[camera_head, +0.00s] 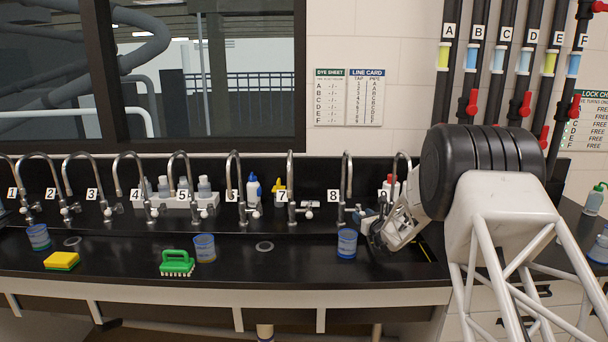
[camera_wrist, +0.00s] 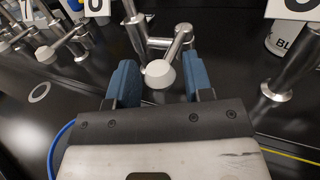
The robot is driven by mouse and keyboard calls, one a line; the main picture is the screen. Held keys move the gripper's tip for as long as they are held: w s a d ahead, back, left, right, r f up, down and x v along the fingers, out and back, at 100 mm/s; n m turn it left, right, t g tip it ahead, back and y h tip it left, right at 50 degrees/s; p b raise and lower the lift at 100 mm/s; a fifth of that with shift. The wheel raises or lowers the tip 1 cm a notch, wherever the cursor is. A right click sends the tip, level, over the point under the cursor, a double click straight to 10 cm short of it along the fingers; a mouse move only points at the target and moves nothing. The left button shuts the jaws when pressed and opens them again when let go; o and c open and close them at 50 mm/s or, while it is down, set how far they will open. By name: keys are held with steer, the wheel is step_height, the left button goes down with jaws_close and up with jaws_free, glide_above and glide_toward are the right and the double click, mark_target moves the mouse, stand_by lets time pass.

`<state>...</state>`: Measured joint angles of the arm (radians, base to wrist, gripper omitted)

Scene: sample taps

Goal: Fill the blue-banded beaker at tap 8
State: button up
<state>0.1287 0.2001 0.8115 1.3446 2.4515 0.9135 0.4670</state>
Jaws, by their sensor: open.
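Tap 8 (camera_head: 344,185) is a tall chrome gooseneck beside its number plate. A clear beaker with a blue band (camera_head: 347,243) stands upright on the black bench below its spout. The contents of the beaker are too small to tell. My gripper (camera_head: 374,228) is just right of tap 8, angled toward its handle. In the wrist view its two blue fingers (camera_wrist: 163,82) are open, with the pale round knob of tap 8's handle (camera_wrist: 158,74) between them in the picture. Contact with the knob cannot be told. The beaker is out of the wrist view.
Other beakers stand at the left (camera_head: 38,237), centre (camera_head: 204,248) and right edge (camera_head: 599,246). A yellow sponge (camera_head: 61,261) and green brush (camera_head: 178,263) lie near the front edge. Neighbouring tap 7 (camera_head: 291,180) stands left; a bottle (camera_wrist: 285,42) stands behind tap 9.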

stand_by(0.3)
steer(key=shift+w+d, duration=0.2)
steer(key=shift+d, duration=0.5)
steer(key=shift+w+d, duration=0.25)
steer(key=shift+d, duration=0.45)
steer(key=shift+w+d, duration=0.2)
steer(key=shift+d, duration=0.5)
steer(key=shift+a, duration=0.2)
steer(key=shift+s+a, duration=0.3)
steer(key=shift+a, duration=0.35)
steer(key=shift+s+a, duration=0.3)
steer(key=shift+a, duration=0.4)
steer(key=shift+s+a, duration=0.25)
steer(key=shift+a, duration=0.6)
steer(key=shift+d, duration=0.15)
steer(key=shift+w+d, duration=0.15)
steer(key=shift+d, duration=0.05)
